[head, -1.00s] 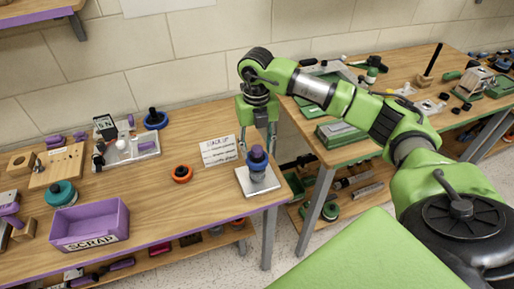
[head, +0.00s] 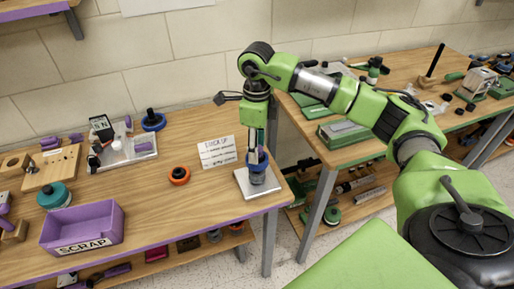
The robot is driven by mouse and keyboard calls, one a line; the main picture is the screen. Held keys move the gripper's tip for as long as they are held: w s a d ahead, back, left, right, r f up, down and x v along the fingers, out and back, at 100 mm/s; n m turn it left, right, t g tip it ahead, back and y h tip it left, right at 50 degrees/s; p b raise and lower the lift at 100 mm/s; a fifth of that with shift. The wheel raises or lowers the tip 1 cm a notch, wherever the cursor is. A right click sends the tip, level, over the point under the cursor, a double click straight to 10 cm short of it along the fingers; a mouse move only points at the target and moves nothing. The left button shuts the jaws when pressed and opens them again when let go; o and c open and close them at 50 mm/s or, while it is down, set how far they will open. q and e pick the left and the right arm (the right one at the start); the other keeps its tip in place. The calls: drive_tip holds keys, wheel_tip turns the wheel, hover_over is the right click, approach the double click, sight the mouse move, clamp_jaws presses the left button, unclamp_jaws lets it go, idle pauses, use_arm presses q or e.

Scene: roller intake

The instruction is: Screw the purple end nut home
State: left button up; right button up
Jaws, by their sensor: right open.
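The purple end nut (head: 257,161) sits on an upright grey post on a pale metal base plate (head: 241,183), at the front right corner of the wooden bench. My right gripper (head: 258,150) points straight down over the nut. It is open, and a finger comes down in front of the nut and hides part of it. I cannot tell whether the fingers touch the nut, nor how far down its thread it sits. My left gripper is out of view.
A purple scrap bin (head: 82,228) stands at the front left. A gap separates this bench from the green-edged bench (head: 330,158) on the right.

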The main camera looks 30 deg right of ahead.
drive_tip(key=n+b, duration=0.1)
drive_tip(key=n, duration=0.3)
drive_tip(key=shift+n, duration=0.3)
drive_tip(key=shift+n+b, duration=0.3)
drive_tip(key=shift+n, duration=0.9)
clamp_jaws()
drive_tip(key=shift+m, duration=2.3)
